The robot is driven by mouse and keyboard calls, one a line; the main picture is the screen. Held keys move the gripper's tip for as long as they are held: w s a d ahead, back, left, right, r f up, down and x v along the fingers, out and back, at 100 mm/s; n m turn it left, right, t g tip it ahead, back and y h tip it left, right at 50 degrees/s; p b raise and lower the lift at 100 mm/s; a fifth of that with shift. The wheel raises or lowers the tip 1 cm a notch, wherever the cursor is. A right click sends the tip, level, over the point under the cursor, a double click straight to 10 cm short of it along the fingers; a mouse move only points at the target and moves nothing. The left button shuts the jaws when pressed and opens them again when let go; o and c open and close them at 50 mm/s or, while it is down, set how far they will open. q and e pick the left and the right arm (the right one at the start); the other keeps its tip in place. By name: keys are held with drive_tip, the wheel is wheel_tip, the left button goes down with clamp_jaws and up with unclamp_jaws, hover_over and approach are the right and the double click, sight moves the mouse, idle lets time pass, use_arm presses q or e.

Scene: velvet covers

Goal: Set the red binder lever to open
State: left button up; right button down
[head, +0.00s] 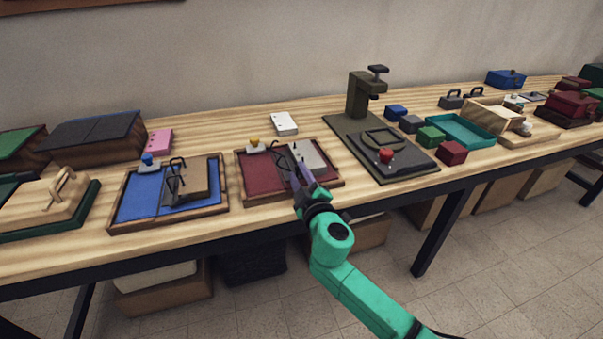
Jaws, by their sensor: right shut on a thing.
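The red binder (262,173) lies open on the bench at the middle, a wood-edged tray with a red inside. Its lever, with a yellow knob (254,142) on a pale plate, is at the back left edge. I cannot tell the lever's setting. A pale sheet (313,157) lies on the right half. My right gripper (293,165) is low over the binder's middle, at the black rings, right of and nearer than the yellow knob. It looks shut on a black ring, though its tips are partly hidden. My left gripper is not in view.
A blue binder (140,198) with a blue knob lies left. A white punched block (284,123) and a pink one (160,141) lie behind. A dark press (360,98) with a red knob stands right.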

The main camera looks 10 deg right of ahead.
drive_tip(key=shift+a+f+n, duration=0.1)
drive_tip(key=shift+f+n, duration=0.35)
drive_tip(key=shift+n, duration=0.05)
drive_tip(key=shift+c, duration=2.4)
unclamp_jaws()
drive_tip(key=shift+r, duration=0.2)
